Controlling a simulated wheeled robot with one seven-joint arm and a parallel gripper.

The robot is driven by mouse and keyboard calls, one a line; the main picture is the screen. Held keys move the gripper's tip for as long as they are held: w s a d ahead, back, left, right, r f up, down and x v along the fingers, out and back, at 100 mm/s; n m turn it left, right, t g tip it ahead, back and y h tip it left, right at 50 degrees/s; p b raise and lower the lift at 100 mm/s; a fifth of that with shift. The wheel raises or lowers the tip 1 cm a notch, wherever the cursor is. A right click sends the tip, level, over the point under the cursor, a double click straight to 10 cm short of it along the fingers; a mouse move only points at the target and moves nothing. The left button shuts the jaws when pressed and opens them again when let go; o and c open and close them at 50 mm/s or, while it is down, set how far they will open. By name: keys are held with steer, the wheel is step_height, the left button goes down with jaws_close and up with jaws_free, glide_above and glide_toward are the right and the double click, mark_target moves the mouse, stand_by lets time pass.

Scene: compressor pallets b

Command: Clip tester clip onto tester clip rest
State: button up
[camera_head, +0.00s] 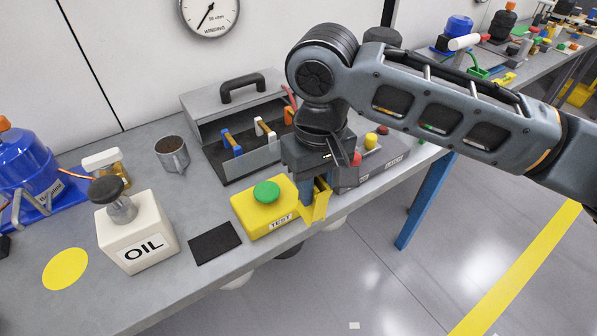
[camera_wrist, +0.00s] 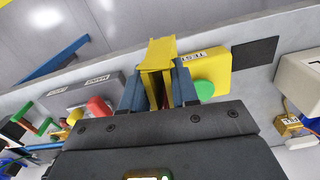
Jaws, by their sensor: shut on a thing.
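My gripper (camera_wrist: 157,88) points down at the front edge of the bench, just right of the yellow TEST box (camera_head: 262,213) with its green button. Its two blue-grey fingers are shut on a yellow part that I take for the tester clip (camera_wrist: 158,52); it also shows below my gripper in the head view (camera_head: 320,204). The part has a dark gap along its middle and reaches past the fingertips toward the bench edge. I cannot make out the tester clip rest apart from this yellow part, nor whether they touch. My wrist hides much of the spot in the head view.
A grey labelled box (camera_head: 388,172) with red and yellow knobs stands close on the right. A black pad (camera_head: 216,243), OIL can (camera_head: 135,232) and mug (camera_head: 171,155) are left. Open floor lies in front.

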steer(key=s+d+f+m, duration=0.1)
steer(key=d+f+m, duration=0.4)
steer(key=d+f, duration=1.1)
steer(key=d, duration=0.2)
steer(key=shift+s+d+m, duration=0.3)
steer(key=shift+s+d, duration=0.05)
steer(key=shift+f, duration=0.15)
